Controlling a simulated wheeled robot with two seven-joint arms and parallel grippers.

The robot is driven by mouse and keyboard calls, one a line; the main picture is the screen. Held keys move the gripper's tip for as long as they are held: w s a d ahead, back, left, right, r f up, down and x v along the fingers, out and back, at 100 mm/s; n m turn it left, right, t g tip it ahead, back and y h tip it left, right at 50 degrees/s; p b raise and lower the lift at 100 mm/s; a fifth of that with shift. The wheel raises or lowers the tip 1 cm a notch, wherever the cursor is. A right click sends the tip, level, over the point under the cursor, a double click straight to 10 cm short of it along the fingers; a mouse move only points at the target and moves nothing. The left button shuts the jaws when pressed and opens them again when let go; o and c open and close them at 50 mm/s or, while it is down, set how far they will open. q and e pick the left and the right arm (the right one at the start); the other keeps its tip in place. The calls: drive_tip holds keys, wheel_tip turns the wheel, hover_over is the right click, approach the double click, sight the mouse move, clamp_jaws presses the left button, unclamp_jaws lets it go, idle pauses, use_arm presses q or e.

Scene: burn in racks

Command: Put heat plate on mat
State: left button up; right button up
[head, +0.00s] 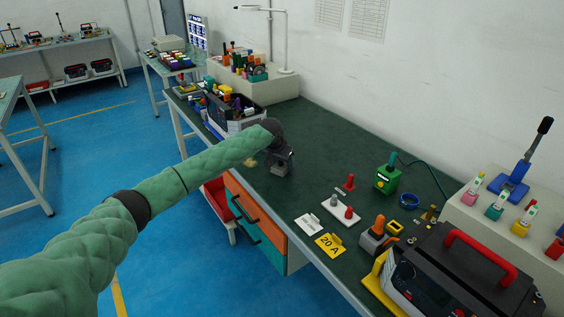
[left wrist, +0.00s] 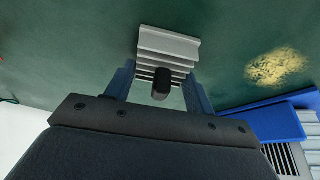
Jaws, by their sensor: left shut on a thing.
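My left gripper (head: 281,163) is over the green mat (head: 325,130) that covers the workbench top, near its front edge. In the left wrist view its two blue-grey fingers (left wrist: 158,88) are shut on the black knob of a light grey finned block, which I take as the heat plate (left wrist: 168,46). In the head view the heat plate is mostly hidden by the gripper. I cannot tell whether it touches the mat. My right gripper is not in view.
A worn yellowish patch (head: 250,162) lies beside the gripper. To the right are a white plate with red pegs (head: 341,210), a yellow 20 A card (head: 330,245), a green box (head: 387,179) and a black tester (head: 455,275).

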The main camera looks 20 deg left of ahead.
use_arm(q)
drive_tip(key=o, duration=1.2)
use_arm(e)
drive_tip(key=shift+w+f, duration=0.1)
use_arm(q)
drive_tip(key=shift+s+r, duration=0.1)
drive_tip(key=shift+r, duration=0.2)
drive_tip(key=b+v, duration=0.2)
drive_tip(key=v, duration=0.9)
drive_tip(key=shift+s+r, duration=0.15)
drive_tip(key=shift+r, duration=0.05)
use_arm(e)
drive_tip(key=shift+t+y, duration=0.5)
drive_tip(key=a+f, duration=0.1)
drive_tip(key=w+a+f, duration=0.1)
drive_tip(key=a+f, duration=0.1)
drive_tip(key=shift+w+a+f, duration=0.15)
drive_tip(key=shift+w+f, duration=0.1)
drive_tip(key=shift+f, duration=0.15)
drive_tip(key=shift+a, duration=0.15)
